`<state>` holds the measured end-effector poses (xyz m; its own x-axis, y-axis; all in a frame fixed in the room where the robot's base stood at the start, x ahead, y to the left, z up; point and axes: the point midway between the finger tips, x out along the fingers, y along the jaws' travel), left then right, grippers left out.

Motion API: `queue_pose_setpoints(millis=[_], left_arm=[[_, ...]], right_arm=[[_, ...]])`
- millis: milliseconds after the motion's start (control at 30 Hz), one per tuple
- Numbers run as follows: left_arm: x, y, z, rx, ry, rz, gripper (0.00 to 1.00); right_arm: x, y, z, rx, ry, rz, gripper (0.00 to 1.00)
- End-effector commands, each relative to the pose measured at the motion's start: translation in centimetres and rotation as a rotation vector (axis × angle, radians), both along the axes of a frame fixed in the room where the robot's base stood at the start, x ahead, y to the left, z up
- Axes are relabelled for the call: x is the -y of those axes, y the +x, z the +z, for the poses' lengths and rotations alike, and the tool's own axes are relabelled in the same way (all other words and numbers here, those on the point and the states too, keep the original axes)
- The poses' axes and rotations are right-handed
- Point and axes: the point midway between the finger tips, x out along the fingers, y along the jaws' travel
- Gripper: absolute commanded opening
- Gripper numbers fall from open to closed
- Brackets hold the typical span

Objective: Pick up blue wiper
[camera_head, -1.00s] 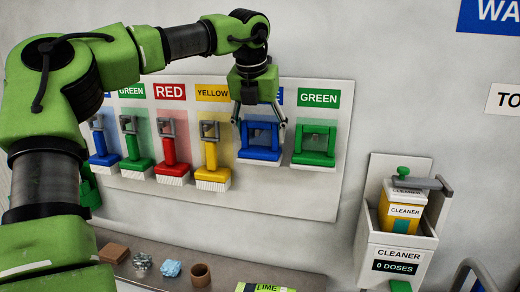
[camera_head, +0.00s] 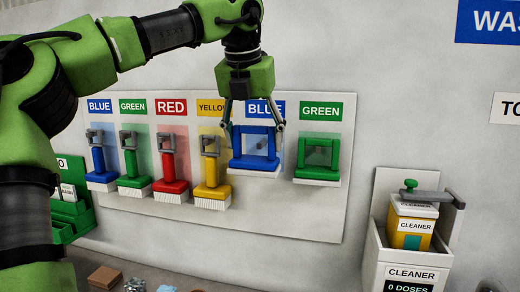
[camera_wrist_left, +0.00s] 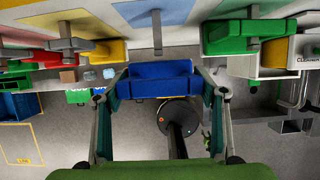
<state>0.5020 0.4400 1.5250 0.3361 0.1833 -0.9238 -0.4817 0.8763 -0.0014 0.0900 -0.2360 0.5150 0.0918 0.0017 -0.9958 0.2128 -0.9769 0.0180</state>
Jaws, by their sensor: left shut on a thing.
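The blue wiper (camera_head: 254,162) is in front of the wall board under the right-hand BLUE label and looks slightly off the board. My left gripper (camera_head: 253,130) comes down from above with one finger on each side of the wiper and is shut on it. In the left wrist view the blue wiper (camera_wrist_left: 160,80) spans between the two fingertips (camera_wrist_left: 160,88). My right gripper is in neither view.
A green wiper (camera_head: 318,160) hangs close to the right. Yellow (camera_head: 211,178), red (camera_head: 171,170), green (camera_head: 131,165) and blue (camera_head: 99,160) brushes hang to the left. A cleaner dispenser (camera_head: 415,258) stands at the right. Small items lie on the counter below.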

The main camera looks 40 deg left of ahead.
Motion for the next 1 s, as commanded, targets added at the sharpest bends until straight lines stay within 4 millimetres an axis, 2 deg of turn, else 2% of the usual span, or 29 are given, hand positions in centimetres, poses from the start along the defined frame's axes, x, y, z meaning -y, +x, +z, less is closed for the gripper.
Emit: queue_pose_setpoints(millis=[33, 200, 500, 700, 1000], left_arm=[[0.5, -1.0, -0.5, 0.004, 0.003, -0.001, 0.4], [2.4, -4.3, -0.5, 0.005, 0.004, -0.001, 0.4], [4.8, -8.8, -0.2, 0.002, 0.002, 0.0, 0.4], [5.4, -9.9, -0.1, 0.0, 0.002, 0.002, 0.4], [5.5, -10.1, 0.0, 0.0, 0.0, 0.001, 0.4]], right_arm=[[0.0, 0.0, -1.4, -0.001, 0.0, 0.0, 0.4], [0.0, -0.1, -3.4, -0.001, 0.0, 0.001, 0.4], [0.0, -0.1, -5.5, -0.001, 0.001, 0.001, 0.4], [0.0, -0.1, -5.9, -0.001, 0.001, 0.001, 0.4], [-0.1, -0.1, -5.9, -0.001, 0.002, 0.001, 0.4]])
